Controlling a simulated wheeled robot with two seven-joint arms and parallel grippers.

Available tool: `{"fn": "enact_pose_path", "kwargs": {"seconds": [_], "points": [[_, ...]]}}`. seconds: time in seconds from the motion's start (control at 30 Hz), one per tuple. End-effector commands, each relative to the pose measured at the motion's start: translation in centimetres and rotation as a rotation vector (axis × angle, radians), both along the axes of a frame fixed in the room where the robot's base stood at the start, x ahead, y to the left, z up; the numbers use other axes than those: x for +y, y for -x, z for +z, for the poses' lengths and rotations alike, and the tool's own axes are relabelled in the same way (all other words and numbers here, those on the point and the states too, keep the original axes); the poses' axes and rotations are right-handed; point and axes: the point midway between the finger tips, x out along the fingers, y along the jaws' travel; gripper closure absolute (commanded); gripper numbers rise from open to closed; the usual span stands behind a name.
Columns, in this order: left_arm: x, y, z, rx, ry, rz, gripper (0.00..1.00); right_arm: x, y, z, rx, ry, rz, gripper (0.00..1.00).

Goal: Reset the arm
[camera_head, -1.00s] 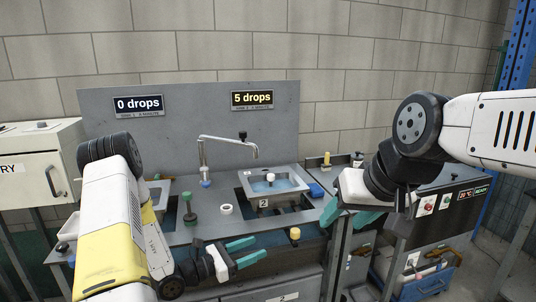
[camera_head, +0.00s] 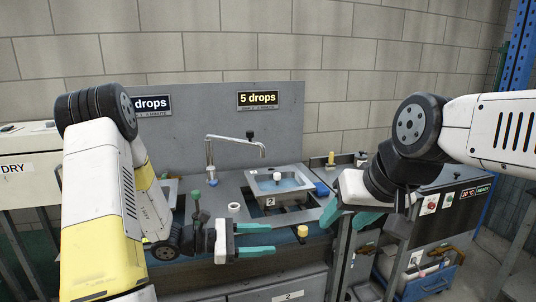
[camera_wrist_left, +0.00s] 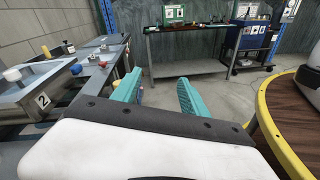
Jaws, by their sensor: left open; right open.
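My left gripper (camera_head: 256,239) reaches in from the left, in front of the sink counter. Its teal fingers are apart and empty, pointing right. In the left wrist view the same open fingers (camera_wrist_left: 160,92) have nothing between them, with floor and a far bench beyond. My right gripper (camera_head: 348,216) is at the right, in front of the counter's right end. Its teal fingers point down and to the left and are open, and I see nothing held. Part of that gripper is hidden by its own wrist.
The sink basin (camera_head: 279,184) marked 2 holds blue water under a grey faucet (camera_head: 232,142). A yellow-capped item (camera_head: 302,231), a white ring (camera_head: 234,207) and a green-handled item (camera_head: 196,205) are on or by the counter. A blue trolley (camera_head: 427,283) stands at right. A wooden round table (camera_wrist_left: 284,120) is near my left wrist.

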Motion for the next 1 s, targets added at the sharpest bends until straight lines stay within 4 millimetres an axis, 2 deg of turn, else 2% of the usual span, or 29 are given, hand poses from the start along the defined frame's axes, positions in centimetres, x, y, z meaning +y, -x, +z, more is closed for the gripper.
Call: {"fn": "enact_pose_path", "kwargs": {"seconds": [0.1, 0.27, 0.4, 0.5, 0.7, 0.9, 1.0], "points": [[-0.7, 2.5, 2.7, -0.108, -0.102, -0.128, 0.48, 0.0, 0.0, 0.0, 0.0, 0.0, 0.0, 0.48], [-0.6, 7.1, 5.8, -0.302, -0.313, -0.338, 0.48, 0.0, 0.0, 0.0, 0.0, 0.0, 0.0, 0.48], [0.7, 10.6, 7.6, -0.486, -0.522, -0.496, 0.48, 0.0, 0.0, 0.0, 0.0, 0.0, 0.0, 0.48], [2.3, 12.4, 8.8, -0.627, -0.685, -0.588, 0.48, 0.0, 0.0, 0.0, 0.0, 0.0, 0.0, 0.48], [6.4, 14.6, 11.4, -0.916, -1.024, -0.715, 0.48, 0.0, 0.0, 0.0, 0.0, 0.0, 0.0, 0.48], [10.4, 15.2, 14.8, -1.173, -1.334, -0.755, 0.48, 0.0, 0.0, 0.0, 0.0, 0.0, 0.0, 0.48], [11.7, 15.3, 16.3, -1.258, -1.438, -0.755, 0.48, 0.0, 0.0, 0.0, 0.0, 0.0, 0.0, 0.48]]}}
